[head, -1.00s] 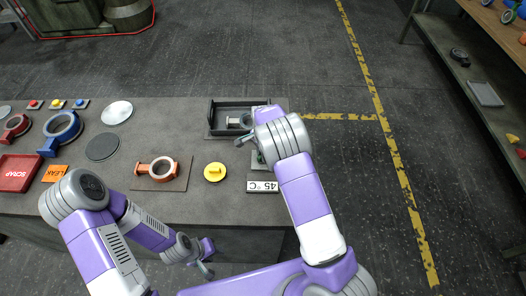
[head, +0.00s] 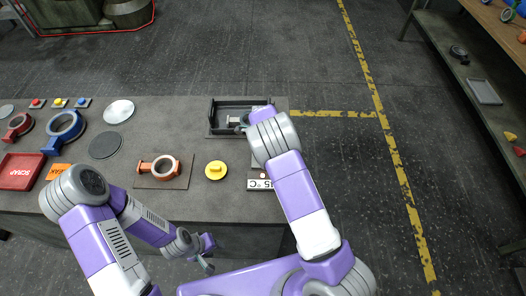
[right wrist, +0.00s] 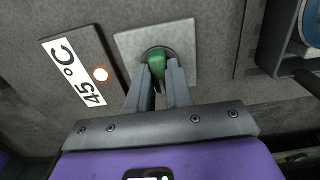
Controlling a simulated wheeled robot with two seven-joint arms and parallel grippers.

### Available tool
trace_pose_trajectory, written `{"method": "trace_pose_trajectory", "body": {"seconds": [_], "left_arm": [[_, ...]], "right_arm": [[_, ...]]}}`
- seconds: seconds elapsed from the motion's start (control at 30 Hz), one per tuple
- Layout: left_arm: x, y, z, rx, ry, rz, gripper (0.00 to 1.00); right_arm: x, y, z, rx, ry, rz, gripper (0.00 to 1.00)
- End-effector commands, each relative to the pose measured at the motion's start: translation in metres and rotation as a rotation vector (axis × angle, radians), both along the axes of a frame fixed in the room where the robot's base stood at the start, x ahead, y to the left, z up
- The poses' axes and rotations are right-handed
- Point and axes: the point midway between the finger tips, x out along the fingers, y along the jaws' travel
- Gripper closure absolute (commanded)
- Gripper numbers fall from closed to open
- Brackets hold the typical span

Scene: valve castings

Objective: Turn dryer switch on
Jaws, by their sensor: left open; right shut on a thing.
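The dryer switch is a green knob (right wrist: 157,62) on a square grey plate (right wrist: 186,40) in the right wrist view. My right gripper (right wrist: 160,80) is shut on the knob, with one finger on each side. In the head view my right arm hides the knob and that gripper. A panel with a white 45 °C label (right wrist: 75,72) and a small pale orange-rimmed lamp (right wrist: 100,74) lies left of the plate; the label also shows in the head view (head: 266,185). My left gripper (head: 207,264) is open and empty, low in front of the bench.
A black tray (head: 213,131) holding a casting stands at the bench's back right. An orange valve casting (head: 165,167), a yellow knobbed disc (head: 216,170), a blue ring casting (head: 64,130) and a red SCRAP tray (head: 20,172) lie further left.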

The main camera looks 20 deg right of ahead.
Motion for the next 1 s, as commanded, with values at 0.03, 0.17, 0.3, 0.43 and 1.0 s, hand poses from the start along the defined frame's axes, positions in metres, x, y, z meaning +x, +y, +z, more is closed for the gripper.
{"method": "trace_pose_trajectory", "body": {"seconds": [0.03, 0.17, 0.3, 0.43, 1.0], "left_arm": [[0.000, 0.000, 0.000, 0.000, 0.000, 0.000, 0.57], [0.000, 0.000, 0.000, 0.000, 0.000, 0.000, 0.57], [0.000, 0.000, 0.000, 0.000, 0.000, 0.000, 0.57], [0.000, 0.000, 0.000, 0.000, 0.000, 0.000, 0.57], [0.000, 0.000, 0.001, 0.000, 0.000, 0.000, 0.57]], "right_arm": [[0.001, 0.000, 0.001, -0.001, -0.002, -0.006, 1.00], [0.001, 0.000, 0.001, -0.001, -0.002, -0.012, 1.00], [0.001, 0.000, 0.001, -0.001, -0.002, -0.012, 1.00], [0.001, 0.000, 0.001, -0.001, -0.002, -0.012, 1.00], [0.001, 0.000, 0.012, 0.000, -0.003, -0.008, 0.55]]}}
